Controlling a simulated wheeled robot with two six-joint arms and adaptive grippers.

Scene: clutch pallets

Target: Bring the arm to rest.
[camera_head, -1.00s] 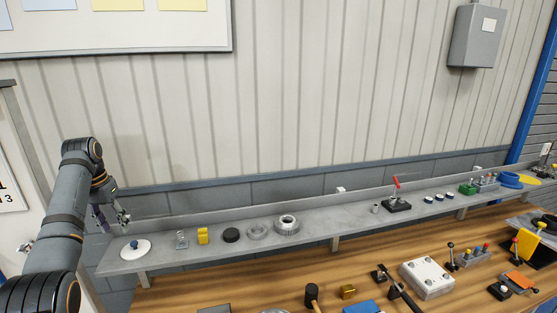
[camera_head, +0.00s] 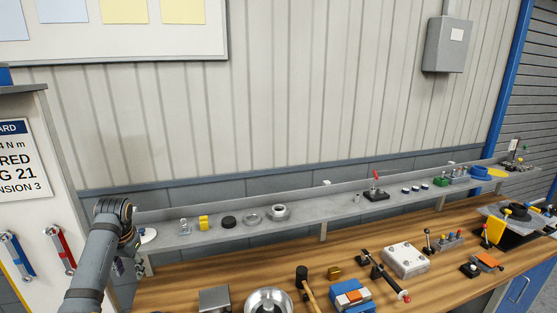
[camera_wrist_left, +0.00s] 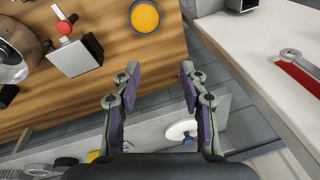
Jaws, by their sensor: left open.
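My left arm (camera_head: 92,265) comes in at the lower left of the head view. In the head view the gripper (camera_head: 130,268) is small and partly hidden behind the arm, near the left end of the grey shelf (camera_head: 330,211). A white disc with a blue knob (camera_wrist_left: 182,131) lies on the shelf near the right finger in the wrist view. My right gripper is not in view.
The wooden bench (camera_head: 205,281) holds a metal bowl (camera_head: 268,296), a mallet (camera_head: 302,275), a white block (camera_head: 405,259) and other parts. Small parts line the shelf. A white cabinet with wrenches (camera_head: 45,220) stands close left of the arm.

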